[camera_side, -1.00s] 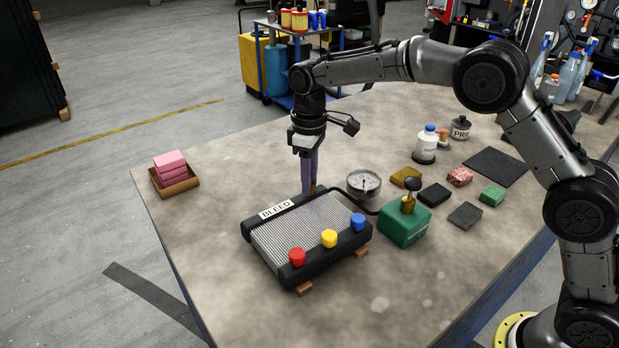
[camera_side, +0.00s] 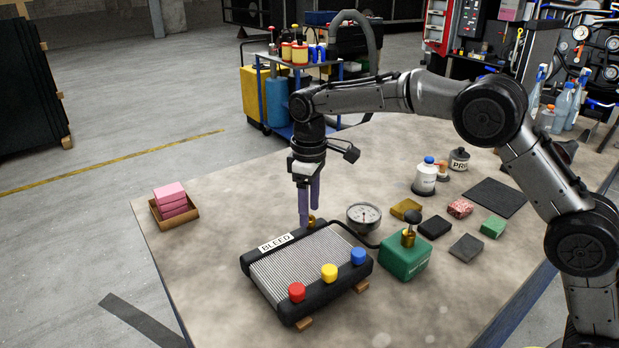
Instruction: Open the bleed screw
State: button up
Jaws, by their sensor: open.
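The radiator (camera_side: 300,263), a finned core with black end tanks and a white label reading BLEED, lies on the table on small wooden blocks. A small brass fitting (camera_side: 312,222), likely the bleed screw, stands at its far edge behind the label. My gripper (camera_side: 309,218) points straight down there with its two purple fingers apart. The left finger reaches down beside the brass fitting; the right finger ends just above or behind it. I cannot tell whether either finger touches it. Red (camera_side: 297,292), yellow (camera_side: 329,272) and blue (camera_side: 358,256) caps sit along the near tank.
A round gauge (camera_side: 364,215) and a green box with a brass-and-black top (camera_side: 405,258) stand close right of the radiator, with a black hose. Several small blocks, bottles and a dark mat (camera_side: 494,197) lie further right. Pink blocks sit in a tray (camera_side: 177,220) at left.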

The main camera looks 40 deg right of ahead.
notch_tip(320, 180, up, 12)
jog(key=shift+r, duration=0.25)
dwell(0.3)
